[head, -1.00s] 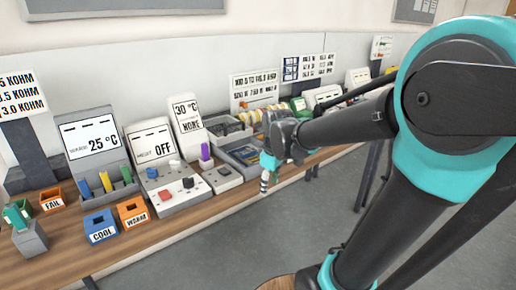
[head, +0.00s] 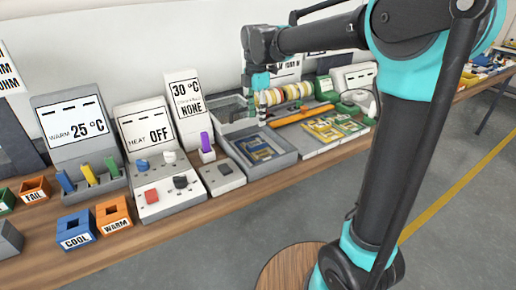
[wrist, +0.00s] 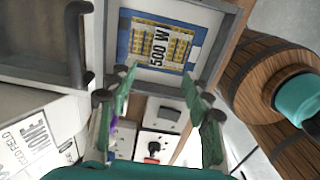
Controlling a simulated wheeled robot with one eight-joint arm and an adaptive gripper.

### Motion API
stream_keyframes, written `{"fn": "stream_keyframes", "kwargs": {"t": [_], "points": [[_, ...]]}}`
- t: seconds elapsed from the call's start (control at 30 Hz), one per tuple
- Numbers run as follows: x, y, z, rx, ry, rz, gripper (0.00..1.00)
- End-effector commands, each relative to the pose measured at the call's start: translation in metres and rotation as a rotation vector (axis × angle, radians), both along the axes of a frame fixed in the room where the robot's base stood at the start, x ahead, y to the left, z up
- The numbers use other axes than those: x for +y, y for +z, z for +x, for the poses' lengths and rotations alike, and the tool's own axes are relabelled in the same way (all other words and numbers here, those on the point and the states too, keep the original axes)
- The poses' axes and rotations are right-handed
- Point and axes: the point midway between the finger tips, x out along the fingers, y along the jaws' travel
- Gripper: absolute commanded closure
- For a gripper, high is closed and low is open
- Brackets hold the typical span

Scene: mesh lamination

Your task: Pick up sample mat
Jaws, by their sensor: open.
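A flat mat with a blue border and yellow patches (head: 257,150) lies in a grey tray (head: 283,161) in the head view. Which mat is the sample mat is not marked. My gripper (head: 262,106) is open and empty, above the back of the tray. In the wrist view my gripper's fingers (wrist: 160,78) are spread, with the mat beyond their tips and apart from them.
Left of the tray are a purple item (head: 206,142), a switch box (head: 168,193) and blue (head: 76,228) and orange (head: 113,215) cups. Yellow-green mats (head: 325,130) lie to the right, with coloured rolls (head: 285,93) behind. A wooden barrel (wrist: 270,75) stands beside the bench.

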Motion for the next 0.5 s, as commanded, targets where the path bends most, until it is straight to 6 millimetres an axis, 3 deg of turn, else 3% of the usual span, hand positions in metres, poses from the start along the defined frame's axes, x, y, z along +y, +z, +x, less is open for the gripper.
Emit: {"fn": "stream_keyframes", "kwargs": {"t": [0.23,0.5], "points": [[0.000,-0.047,0.000,0.000,-0.001,0.000,0.50],[0.000,-0.067,0.001,0.000,-0.002,0.000,0.50]]}}
